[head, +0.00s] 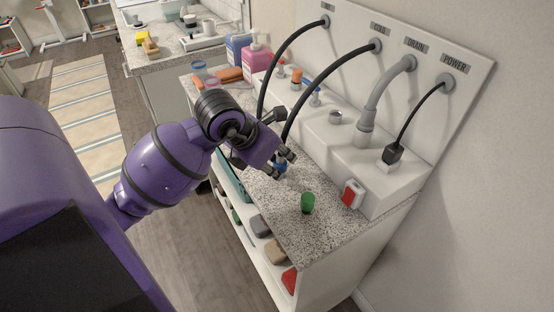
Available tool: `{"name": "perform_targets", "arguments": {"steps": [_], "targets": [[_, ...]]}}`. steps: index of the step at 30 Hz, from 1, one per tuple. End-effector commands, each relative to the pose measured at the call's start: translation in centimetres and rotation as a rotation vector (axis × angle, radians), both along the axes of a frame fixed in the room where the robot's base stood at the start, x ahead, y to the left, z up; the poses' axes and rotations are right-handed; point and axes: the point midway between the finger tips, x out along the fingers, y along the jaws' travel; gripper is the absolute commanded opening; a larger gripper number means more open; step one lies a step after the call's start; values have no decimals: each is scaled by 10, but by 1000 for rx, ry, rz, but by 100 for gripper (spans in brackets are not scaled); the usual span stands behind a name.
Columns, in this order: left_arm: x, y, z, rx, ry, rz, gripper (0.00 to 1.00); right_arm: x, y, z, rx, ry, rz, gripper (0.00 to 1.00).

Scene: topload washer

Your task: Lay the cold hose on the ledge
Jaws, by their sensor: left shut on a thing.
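My left gripper (286,161) is shut on this end, above the speckled counter and in front of the ledge. The fingers partly hide the fitting. The white ledge (335,145) runs along the foot of the panel. Taps with orange (297,74) and blue (315,91) parts and a short grey round fitting (335,117) stand on it. My right gripper is out of view.
Another black hose (283,55) hangs behind my left wrist. A grey drain hose (377,95) and a black power plug (392,154) are farther right. Bottles (257,59) stand behind.

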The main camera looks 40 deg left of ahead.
Motion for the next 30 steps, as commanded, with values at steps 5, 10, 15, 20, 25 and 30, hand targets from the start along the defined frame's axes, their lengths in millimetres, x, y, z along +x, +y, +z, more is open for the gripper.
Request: {"name": "perform_targets", "arguments": {"steps": [5,10,15,20,25,30], "targets": [[0,0,-2,0,0,0,0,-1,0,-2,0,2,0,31],[0,0,-2,0,0,0,40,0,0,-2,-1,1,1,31],[0,0,-2,0,0,0,43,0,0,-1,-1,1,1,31],[0,0,-1,-1,-1,1,43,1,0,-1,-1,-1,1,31],[-6,2,13,2,-2,0,43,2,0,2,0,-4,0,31],[-25,6,43,4,-4,-1,43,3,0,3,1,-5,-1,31]]}}
